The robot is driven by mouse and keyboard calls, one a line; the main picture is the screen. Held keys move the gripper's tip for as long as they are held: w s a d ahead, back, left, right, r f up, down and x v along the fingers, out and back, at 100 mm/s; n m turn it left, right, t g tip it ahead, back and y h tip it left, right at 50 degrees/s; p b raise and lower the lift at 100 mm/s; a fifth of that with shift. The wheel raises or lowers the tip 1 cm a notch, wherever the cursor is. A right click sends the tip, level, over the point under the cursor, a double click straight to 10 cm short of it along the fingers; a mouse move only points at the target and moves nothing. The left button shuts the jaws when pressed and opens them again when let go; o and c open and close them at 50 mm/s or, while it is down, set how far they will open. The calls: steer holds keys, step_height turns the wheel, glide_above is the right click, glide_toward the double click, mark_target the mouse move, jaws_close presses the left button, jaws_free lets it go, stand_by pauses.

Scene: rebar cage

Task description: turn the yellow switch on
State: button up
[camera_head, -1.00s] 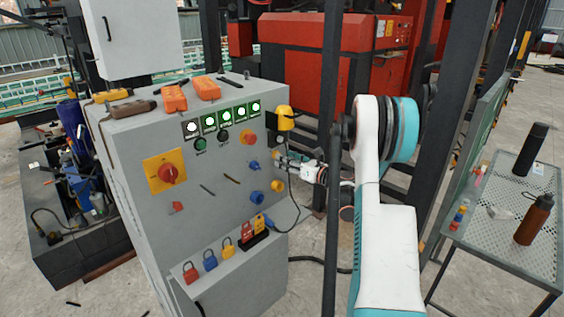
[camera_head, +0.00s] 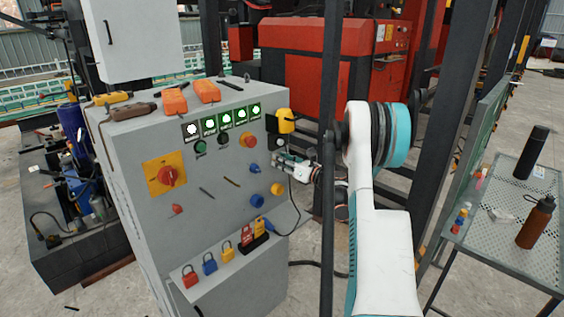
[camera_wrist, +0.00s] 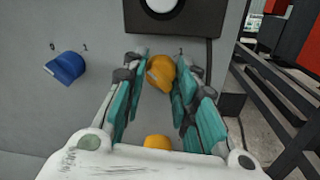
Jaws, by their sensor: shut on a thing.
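A yellow switch (camera_wrist: 161,73) sits on the grey panel, between my fingertips in the wrist view. Its knob is tilted, and a small "1" mark shows at its upper right. My gripper (camera_wrist: 160,80) is shut on this switch, with a teal finger pad on each side. In the head view my gripper (camera_head: 279,162) is at the panel's right edge and hides the held switch. A second yellow knob (camera_head: 277,188) is just below; it also shows in the wrist view (camera_wrist: 157,142) near my palm.
A blue switch (camera_wrist: 66,68) with "0" and "1" marks is left of my gripper. A dark box (camera_wrist: 175,16) is just above, with a cable down its right side. A dark post (camera_head: 329,150) stands between the panel and my arm.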

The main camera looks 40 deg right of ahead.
steer(key=shift+a+f+m+t+h+b, duration=0.15)
steer(key=shift+m+h+b, duration=0.3)
steer(key=shift+m, duration=4.15)
steer(key=shift+d+m+t+h+b, duration=0.1)
steer(key=shift+m+t+h+b, duration=0.3)
steer(key=shift+m, duration=4.2)
steer(key=o, duration=1)
steer(key=shift+o, duration=0.2)
steer(key=shift+s, duration=0.15)
steer(key=s, duration=0.7)
steer(key=shift+s+d+f, duration=0.25)
steer(key=shift+s+d, duration=0.05)
steer(key=shift+s, duration=0.1)
